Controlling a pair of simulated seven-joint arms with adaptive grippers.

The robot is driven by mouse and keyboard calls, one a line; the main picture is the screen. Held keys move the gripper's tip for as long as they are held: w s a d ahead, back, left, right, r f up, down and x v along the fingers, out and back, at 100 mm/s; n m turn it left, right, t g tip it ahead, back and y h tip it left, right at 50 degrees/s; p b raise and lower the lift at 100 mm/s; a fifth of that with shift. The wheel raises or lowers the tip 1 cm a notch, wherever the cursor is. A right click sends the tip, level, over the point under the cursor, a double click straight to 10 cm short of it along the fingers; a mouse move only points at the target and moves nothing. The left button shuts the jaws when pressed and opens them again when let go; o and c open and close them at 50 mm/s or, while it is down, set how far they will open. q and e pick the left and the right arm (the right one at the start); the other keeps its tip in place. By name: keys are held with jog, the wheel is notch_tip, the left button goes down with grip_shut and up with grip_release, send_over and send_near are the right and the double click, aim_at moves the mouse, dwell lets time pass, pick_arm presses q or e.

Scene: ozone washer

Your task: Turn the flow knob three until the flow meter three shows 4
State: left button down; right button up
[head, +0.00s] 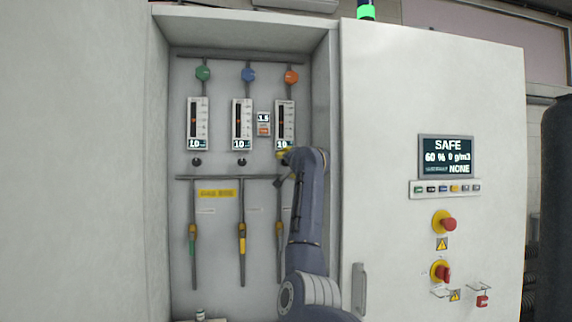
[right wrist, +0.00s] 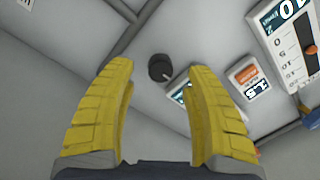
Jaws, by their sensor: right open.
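Flow meter three (head: 285,115) is the rightmost of three white gauges in the head view; its display seems to read 1.0, partly covered. Flow knob three (right wrist: 158,66), small and black, shows in the right wrist view, with the meter's display (right wrist: 180,94) partly behind a finger. My right gripper (right wrist: 160,75) is open, its yellow fingertips on either side of the knob with gaps; contact is not visible. In the head view the right gripper (head: 284,154) is in front of the knob and hides it. My left gripper is out of view.
Flow meters one (head: 193,122) and two (head: 242,122) each show 1.0, with black knobs below. A small 1.5 display (head: 264,122) sits between meters two and three. Pipes and valve handles (head: 242,235) hang below. The cabinet wall (head: 327,100) stands close on the right.

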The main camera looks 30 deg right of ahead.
jog(key=shift+x, duration=1.45)
grip_shut()
